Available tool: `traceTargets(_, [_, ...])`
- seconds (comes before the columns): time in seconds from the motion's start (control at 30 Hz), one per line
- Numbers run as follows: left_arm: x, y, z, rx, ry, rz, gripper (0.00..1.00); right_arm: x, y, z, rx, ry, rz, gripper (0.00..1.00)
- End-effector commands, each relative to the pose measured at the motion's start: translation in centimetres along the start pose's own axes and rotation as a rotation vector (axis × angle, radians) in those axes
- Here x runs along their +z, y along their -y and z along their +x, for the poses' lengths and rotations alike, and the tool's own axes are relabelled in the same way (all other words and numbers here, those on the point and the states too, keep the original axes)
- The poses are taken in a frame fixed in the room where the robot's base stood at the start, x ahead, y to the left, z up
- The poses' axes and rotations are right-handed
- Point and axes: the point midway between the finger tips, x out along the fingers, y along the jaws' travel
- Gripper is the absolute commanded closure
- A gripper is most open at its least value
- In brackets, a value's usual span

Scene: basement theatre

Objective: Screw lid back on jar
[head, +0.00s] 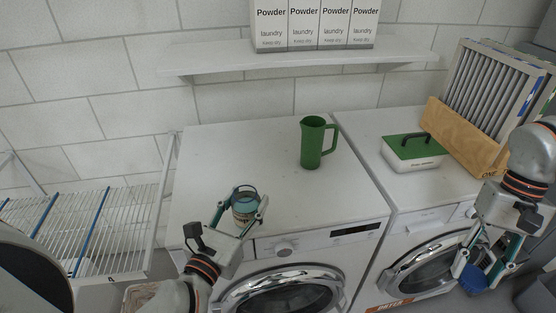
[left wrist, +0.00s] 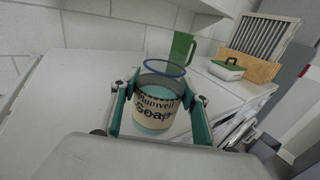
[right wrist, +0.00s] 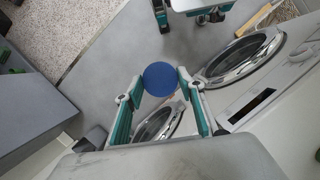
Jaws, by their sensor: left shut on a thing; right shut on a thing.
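The jar (left wrist: 158,102) has a label with dark letters reading "Soap", pale teal contents and an open mouth with a blue rim. My left gripper (head: 247,205) is shut around the jar's sides, and the jar is upright over the left washing machine's top near its front edge. In the head view the jar (head: 244,208) shows between the fingers. The round blue lid (right wrist: 160,78) is held between the fingertips of my right gripper (right wrist: 161,82). In the head view the lid (head: 474,279) is low at the right, in front of the right washing machine, apart from the jar.
A green pitcher (head: 313,143) stands behind the jar on the left machine's top (head: 250,150). A white box with green lid (head: 413,152) and a wooden crate of panels (head: 462,139) stand on the right machine. A wire rack (head: 90,228) is at left; a shelf (head: 300,60) holds powder boxes.

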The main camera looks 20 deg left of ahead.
Motion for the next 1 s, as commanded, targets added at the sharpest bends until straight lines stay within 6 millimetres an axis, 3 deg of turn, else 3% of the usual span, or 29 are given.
traceTargets(0.17, [0.3, 2.1, 0.1, -0.083, 0.005, 0.005, 0.94, 0.0, 0.0, 0.0, 0.0, 0.0, 0.001, 0.68])
traceTargets(0.4, [0.7, 8.0, 0.4, -0.315, 0.006, 0.009, 0.94, 0.0, 0.0, 0.0, 0.0, 0.0, 0.001, 0.68])
traceTargets(0.7, [1.1, 14.0, 0.6, -0.543, 0.006, 0.005, 0.94, 0.0, 0.0, 0.0, 0.0, 0.0, 0.001, 0.68])
traceTargets(1.0, [1.2, 17.4, 0.6, -0.673, 0.003, 0.001, 0.94, 0.0, 0.0, 0.0, 0.0, 0.0, 0.001, 0.68])
